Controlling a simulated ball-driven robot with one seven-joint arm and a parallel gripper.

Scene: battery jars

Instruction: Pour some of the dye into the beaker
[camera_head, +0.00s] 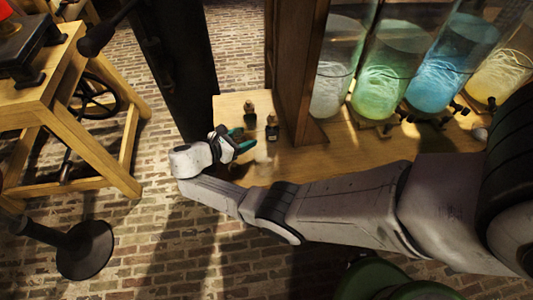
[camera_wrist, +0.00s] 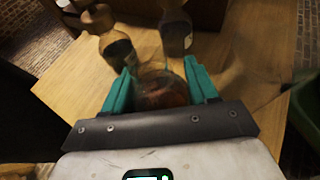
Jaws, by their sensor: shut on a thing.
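My gripper (camera_head: 243,142) is over the left end of the wooden table. In the wrist view its two teal fingers (camera_wrist: 158,68) are closed around a clear, rounded glass vessel (camera_wrist: 163,92) with a reddish-brown tone inside. I cannot tell whether this is the beaker or a dye container. Two small dark bottles stand just beyond the fingers, apart from them: a left one (camera_wrist: 117,49) and a right one (camera_wrist: 176,32). In the head view they are the farther bottle (camera_head: 249,113) and the nearer bottle (camera_head: 271,128). The held vessel is mostly hidden or blurred there.
A wooden post (camera_head: 299,70) rises right of the bottles. Large glass jars with white, green (camera_head: 383,95), blue (camera_head: 436,85) and yellow liquid stand along the table (camera_head: 350,147). A wooden stand (camera_head: 75,145) and a black round base (camera_head: 85,250) are on the brick floor.

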